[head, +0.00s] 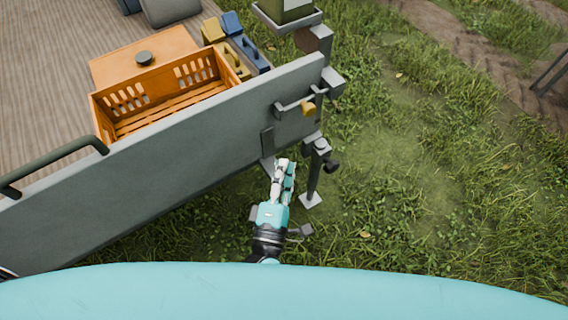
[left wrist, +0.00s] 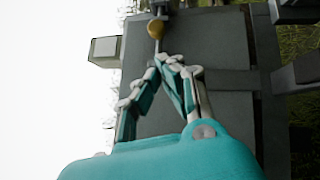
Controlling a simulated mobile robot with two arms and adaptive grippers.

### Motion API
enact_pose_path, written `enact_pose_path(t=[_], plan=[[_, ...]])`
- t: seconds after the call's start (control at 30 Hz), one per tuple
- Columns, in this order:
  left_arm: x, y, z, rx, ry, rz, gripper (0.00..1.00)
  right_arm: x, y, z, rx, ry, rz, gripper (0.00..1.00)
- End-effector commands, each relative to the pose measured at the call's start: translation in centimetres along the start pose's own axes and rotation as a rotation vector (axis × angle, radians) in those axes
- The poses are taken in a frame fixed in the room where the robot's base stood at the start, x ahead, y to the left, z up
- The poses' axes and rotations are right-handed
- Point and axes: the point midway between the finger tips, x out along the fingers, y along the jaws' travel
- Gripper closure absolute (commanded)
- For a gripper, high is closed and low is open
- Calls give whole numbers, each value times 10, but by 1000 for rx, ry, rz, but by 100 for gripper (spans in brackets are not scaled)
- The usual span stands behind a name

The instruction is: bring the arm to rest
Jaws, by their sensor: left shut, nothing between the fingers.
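My left gripper (head: 285,164) shows in the lower middle of the head view, in front of the grey side panel of a trailer. It is shut and holds nothing. In the left wrist view the gripper's fingers (left wrist: 166,58) come together at their tips, with the grey panel (left wrist: 205,45) behind them. A small yellow-orange knob (left wrist: 156,29) shows just beyond the fingertips in that view. I cannot tell from the picture whether the fingers touch anything. My right gripper is not in view.
The grey trailer panel (head: 180,155) runs diagonally across the left half. A latch with an orange knob (head: 308,108) sits near its end, above a support leg (head: 315,175). Behind it an empty-looking orange crate (head: 225,70) stands on the wooden deck (head: 40,60). Open grass (head: 430,190) lies right.

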Motion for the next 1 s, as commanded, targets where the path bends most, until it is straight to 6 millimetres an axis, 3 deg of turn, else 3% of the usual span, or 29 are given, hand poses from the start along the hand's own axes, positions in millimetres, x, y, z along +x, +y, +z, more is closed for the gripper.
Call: enact_pose_path(t=[0.33,0.47,0.57,0.63,0.77,0.9,1.0], plan=[[0,-1,0,2,-1,-2,100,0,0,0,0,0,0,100],[-4,-23,-2,90,-29,-58,100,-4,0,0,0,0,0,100],[-16,-70,-9,270,-91,-174,100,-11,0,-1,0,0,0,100],[-33,-114,-21,434,-157,-288,100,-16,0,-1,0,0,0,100],[-81,-195,-55,731,-308,-515,100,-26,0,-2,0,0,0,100],[-153,-262,-101,988,-497,-758,100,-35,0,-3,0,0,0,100],[-212,-296,-136,1132,-650,-927,100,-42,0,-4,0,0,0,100]])
